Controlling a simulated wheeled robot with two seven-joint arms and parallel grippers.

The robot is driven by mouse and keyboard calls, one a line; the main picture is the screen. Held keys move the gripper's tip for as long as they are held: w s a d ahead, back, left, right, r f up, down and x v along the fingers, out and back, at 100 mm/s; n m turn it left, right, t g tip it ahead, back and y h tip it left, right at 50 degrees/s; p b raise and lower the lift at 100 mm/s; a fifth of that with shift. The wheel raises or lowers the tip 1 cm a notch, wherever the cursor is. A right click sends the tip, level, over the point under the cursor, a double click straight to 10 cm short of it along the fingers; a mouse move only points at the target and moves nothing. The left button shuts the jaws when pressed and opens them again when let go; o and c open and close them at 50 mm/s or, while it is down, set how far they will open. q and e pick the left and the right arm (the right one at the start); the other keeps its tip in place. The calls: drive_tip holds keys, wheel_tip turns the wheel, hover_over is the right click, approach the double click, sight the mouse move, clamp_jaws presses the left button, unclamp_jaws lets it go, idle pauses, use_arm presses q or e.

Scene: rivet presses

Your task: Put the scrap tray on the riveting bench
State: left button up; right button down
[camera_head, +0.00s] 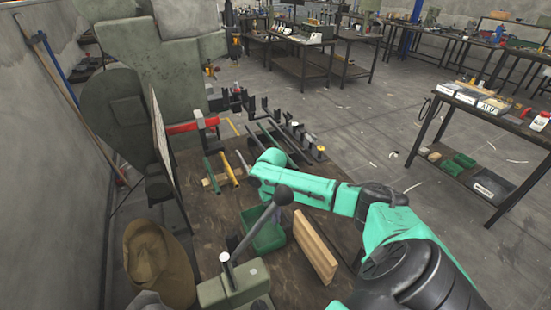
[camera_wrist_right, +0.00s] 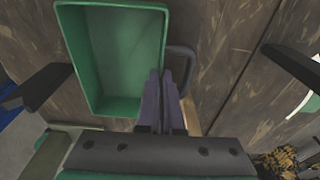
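The green, open, empty scrap tray (camera_head: 262,238) is over the brown top of the bench (camera_head: 210,215), behind the grey lever tool. I cannot tell whether it rests on the top or hangs just above it. In the right wrist view the tray (camera_wrist_right: 91,55) fills the upper left. My right gripper (camera_wrist_right: 160,78) is at the tray's right wall, its two dark fingers close together with the rim between them. In the head view my right arm reaches in from the lower right and the fingertips are mostly hidden. My left gripper is not in view.
A grey tool with a ball-ended lever (camera_head: 240,285) stands at the front of the bench. A wooden block (camera_head: 316,250) is right of the tray. Several bars and hand tools lie at the back. A brown sack-like thing (camera_head: 158,265) is at the left.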

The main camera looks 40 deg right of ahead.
drive_tip(key=c, duration=1.1)
unclamp_jaws()
drive_tip(key=r, duration=0.4)
drive_tip(key=w+r+b, duration=0.1)
drive_tip(key=r, duration=0.7)
drive_tip(key=shift+w+d+b, duration=0.15)
drive_tip(key=shift+d+b, duration=0.05)
drive_tip(key=shift+b, duration=0.1)
